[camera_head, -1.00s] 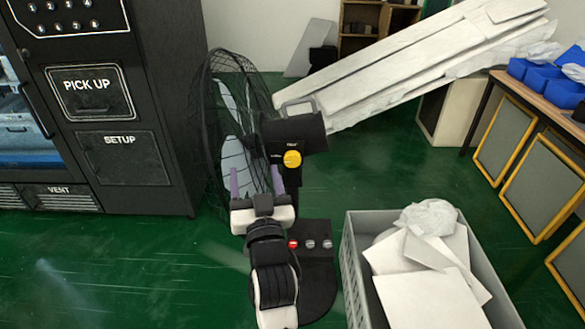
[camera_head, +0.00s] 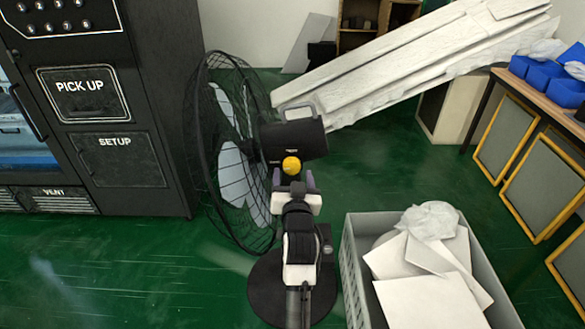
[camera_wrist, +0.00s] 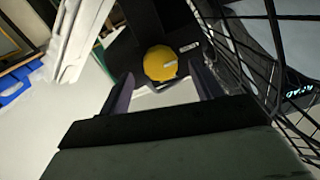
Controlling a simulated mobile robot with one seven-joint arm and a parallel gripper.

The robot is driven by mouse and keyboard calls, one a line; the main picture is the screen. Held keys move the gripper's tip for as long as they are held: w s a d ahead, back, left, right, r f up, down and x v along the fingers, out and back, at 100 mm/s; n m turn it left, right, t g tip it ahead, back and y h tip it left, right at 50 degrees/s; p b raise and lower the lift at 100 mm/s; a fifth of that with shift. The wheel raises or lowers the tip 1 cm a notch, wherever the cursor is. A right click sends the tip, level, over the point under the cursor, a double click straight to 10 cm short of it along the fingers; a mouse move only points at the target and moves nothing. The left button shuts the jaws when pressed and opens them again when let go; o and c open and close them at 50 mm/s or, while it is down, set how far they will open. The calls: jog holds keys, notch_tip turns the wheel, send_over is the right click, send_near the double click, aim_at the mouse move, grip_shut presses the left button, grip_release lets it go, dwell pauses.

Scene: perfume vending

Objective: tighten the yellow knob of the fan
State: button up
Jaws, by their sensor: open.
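The fan (camera_head: 292,139) is black, with a wire cage on its left side and a round base on the green floor. Its yellow knob (camera_head: 291,165) sits on the near, lower part of the motor housing. My gripper (camera_head: 294,182) is just below the knob in the head view, its purple fingers pointing toward it. In the wrist view the knob (camera_wrist: 160,63) shows between and slightly beyond the two spread fingertips of my gripper (camera_wrist: 160,82). The jaws look open and empty. Whether a finger touches the knob cannot be told. My arm hides the fan's stand.
The fan's wire cage (camera_head: 215,150) is close on the left. A grey crate (camera_head: 352,270) with white boards stands at the lower right. Stacked white boards (camera_head: 410,62) slant behind the fan. A black vending machine (camera_head: 120,160) stands left. Green floor lies open front left.

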jog(key=shift+w, duration=1.25)
jog(key=c, duration=1)
jog(key=shift+a+m+p, duration=0.1)
jog(key=shift+m+p, duration=0.25)
jog(key=shift+m, duration=0.35)
jog(key=o, duration=1)
jog(key=s+b, duration=0.3)
jog(key=s, duration=1)
jog(key=shift+s+d, duration=0.4)
jog(key=shift+d, duration=0.05)
jog(key=shift+c, duration=0.2)
